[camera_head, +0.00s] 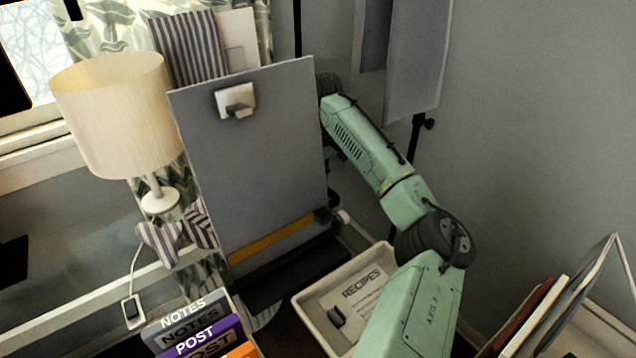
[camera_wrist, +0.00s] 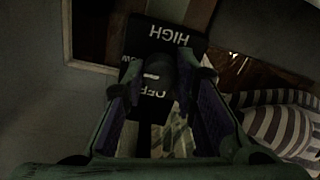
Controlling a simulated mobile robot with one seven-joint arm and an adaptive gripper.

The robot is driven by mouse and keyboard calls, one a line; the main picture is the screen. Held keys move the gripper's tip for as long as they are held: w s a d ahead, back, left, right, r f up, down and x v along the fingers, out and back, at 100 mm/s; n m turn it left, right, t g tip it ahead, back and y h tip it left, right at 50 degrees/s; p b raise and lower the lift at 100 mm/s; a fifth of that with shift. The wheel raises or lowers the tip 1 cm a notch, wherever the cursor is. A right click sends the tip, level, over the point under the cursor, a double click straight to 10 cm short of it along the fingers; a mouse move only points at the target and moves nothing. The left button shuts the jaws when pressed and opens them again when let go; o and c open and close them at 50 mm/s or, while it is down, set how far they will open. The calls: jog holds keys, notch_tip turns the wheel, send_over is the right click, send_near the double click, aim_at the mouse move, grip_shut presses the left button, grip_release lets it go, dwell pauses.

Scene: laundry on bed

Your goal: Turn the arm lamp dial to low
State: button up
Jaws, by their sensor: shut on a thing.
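In the wrist view, the dial (camera_wrist: 158,70) is a dark round knob on a black plate (camera_wrist: 172,27). The plate has upside-down white words: HIGH at the top, OFF below, and a partly hidden word ending in OW at the left. A short pale mark on the knob lies roughly sideways, at the left part of the knob. My gripper (camera_wrist: 160,86) is shut on the dial, with one finger on each side. In the head view, a grey panel hides my gripper and the dial.
In the head view, the upright grey panel (camera_head: 258,170) stands left of my arm. A cream-shaded lamp (camera_head: 113,112) stands farther left. A RECIPES tray (camera_head: 311,303) and stacked books (camera_head: 190,325) are in front. Striped cloth (camera_wrist: 282,128) lies right of the dial in the wrist view.

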jog(key=shift+m, duration=0.6)
grip_shut()
jog(key=o, duration=1)
grip_release()
notch_tip(320, 180, up, 12)
jog(key=shift+d+r, duration=0.1)
